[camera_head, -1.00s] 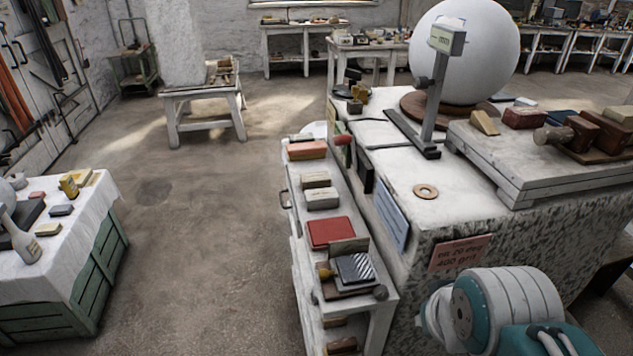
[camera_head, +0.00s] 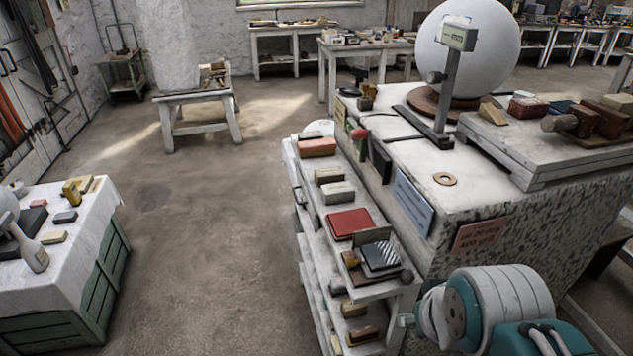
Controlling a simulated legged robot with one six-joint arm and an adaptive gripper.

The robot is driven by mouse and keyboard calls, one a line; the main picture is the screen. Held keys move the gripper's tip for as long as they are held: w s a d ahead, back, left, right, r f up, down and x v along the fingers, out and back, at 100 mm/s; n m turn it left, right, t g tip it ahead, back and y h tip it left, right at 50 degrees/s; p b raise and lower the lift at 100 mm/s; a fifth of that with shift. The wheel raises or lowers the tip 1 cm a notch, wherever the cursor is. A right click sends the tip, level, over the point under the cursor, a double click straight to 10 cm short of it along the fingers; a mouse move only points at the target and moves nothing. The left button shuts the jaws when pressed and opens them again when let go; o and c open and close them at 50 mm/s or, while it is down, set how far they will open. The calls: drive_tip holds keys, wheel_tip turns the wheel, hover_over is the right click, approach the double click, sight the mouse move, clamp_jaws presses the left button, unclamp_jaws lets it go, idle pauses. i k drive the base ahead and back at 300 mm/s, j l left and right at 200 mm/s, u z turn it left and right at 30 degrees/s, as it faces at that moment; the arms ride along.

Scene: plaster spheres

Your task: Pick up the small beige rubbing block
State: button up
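Several small pale blocks could fit the name, and I cannot tell which is meant. On the narrow white shelf cart's top, a beige-grey block (camera_head: 328,176) lies just behind a paler grey block (camera_head: 338,192). A small beige block (camera_head: 53,237) lies on the cloth-covered table at left, in front of a dark grey block (camera_head: 65,217). Another beige block (camera_head: 352,309) sits on a lower shelf of the cart, partly shaded. White and teal links of my arm fill the lower right. My gripper's fingers are not in view, so its state is hidden.
The shelf cart (camera_head: 311,218) also bears a red box (camera_head: 349,223) and an orange-brown block (camera_head: 317,147). The stone workbench (camera_head: 520,208) with the large white sphere (camera_head: 467,48) stands beside it. Open floor (camera_head: 200,240) lies between cart and left table (camera_head: 75,275).

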sight(334, 174)
drive_tip(key=j+z, duration=0.35)
drive_tip(key=j, duration=0.75)
drive_tip(key=j+z, duration=0.35)
drive_tip(key=j, duration=0.75)
drive_tip(key=i+j+z, duration=0.35)
drive_tip(key=i+j, duration=0.15)
drive_tip(key=j, duration=0.2)
drive_tip(key=i+j+z, duration=0.15)
drive_tip(key=j, duration=0.25)
drive_tip(key=i+j+z, duration=0.2)
drive_tip(key=i+j, duration=0.35)
drive_tip(key=i+z, duration=0.05)
drive_tip(key=i, duration=0.05)
